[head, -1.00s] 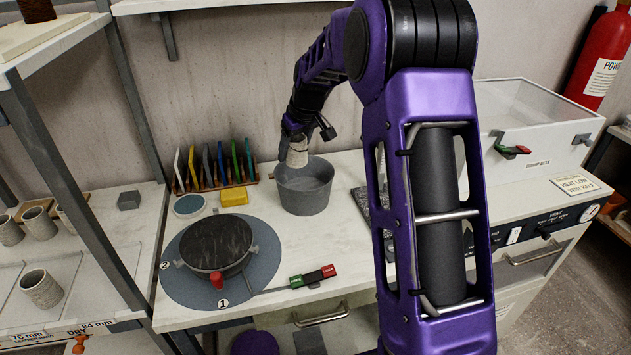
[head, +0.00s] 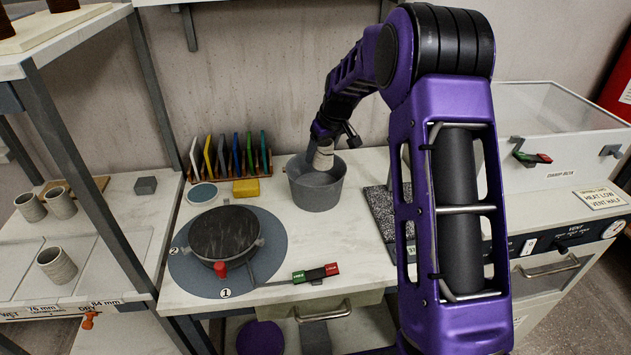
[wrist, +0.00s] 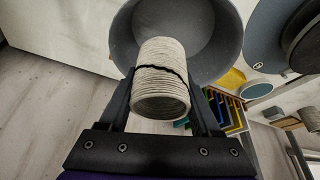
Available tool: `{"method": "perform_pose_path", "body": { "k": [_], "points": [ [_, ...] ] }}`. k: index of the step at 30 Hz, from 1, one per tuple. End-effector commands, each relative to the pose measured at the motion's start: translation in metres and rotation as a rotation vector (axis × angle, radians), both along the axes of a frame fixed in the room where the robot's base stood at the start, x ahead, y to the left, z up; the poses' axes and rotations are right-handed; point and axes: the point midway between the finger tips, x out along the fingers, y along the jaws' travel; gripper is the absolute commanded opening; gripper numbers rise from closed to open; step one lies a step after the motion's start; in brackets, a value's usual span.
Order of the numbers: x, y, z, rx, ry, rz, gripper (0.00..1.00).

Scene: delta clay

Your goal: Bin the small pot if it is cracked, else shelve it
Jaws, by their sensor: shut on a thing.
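My gripper (head: 321,141) is shut on the small pot (head: 324,155), a pale, ribbed clay cylinder. In the wrist view the pot (wrist: 160,95) sits between the two fingers, and a dark, jagged crack line runs across its wall. The pot is held over the grey round bin (head: 317,192), with its lower end close to the bin's rim. In the wrist view the bin's grey wall (wrist: 225,65) lies behind the pot. How far the pot reaches into the bin is hard to tell. The shelf (head: 92,262) at left holds several similar pots.
A dark round disc (head: 225,233) with a red knob sits on a blue-grey mat (head: 275,258). Coloured upright tiles (head: 235,155) and a yellow block (head: 246,188) stand left of the bin. A clear-lidded damp box (head: 560,125) is at right.

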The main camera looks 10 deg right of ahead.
Motion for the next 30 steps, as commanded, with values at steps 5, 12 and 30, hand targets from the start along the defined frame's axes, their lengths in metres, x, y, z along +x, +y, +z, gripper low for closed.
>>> {"method": "perform_pose_path", "body": {
  "k": [5,12,30],
  "points": [
    [0.0,0.0,-0.023,0.001,-0.001,-0.001,0.0],
    [0.0,0.0,-0.026,0.0,-0.001,-0.001,0.0],
    [-0.001,-0.001,-0.023,0.0,-0.001,-0.001,0.99]
  ]
}}
